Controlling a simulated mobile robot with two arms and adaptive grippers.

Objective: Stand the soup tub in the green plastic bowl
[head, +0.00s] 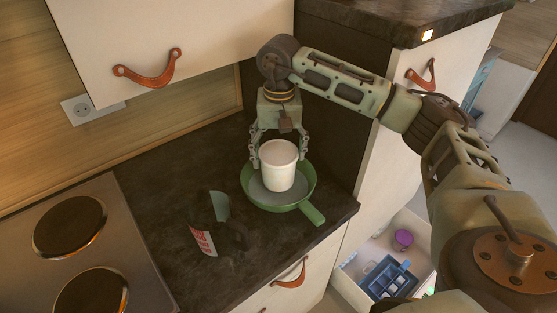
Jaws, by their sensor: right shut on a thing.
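The soup tub (278,172) is a white, round, upright tub with a pale top. My right gripper (278,157) comes down from above and is shut on the tub, with a finger on either side of its upper part. The tub is within the rim of a green round vessel (309,187), which has a grey inner floor and a stub handle (312,214), more like a pan than a plain bowl. I cannot tell whether the tub's base touches the floor of the vessel. No other green bowl shows. My left gripper is not in view.
A dark object with a red-and-white label (203,241) and a green part (220,206) lies left of the vessel. A hob (128,258) is at the left. Below the counter's right edge, an open drawer (352,292) holds a purple cup (403,238) and a blue tray (388,279).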

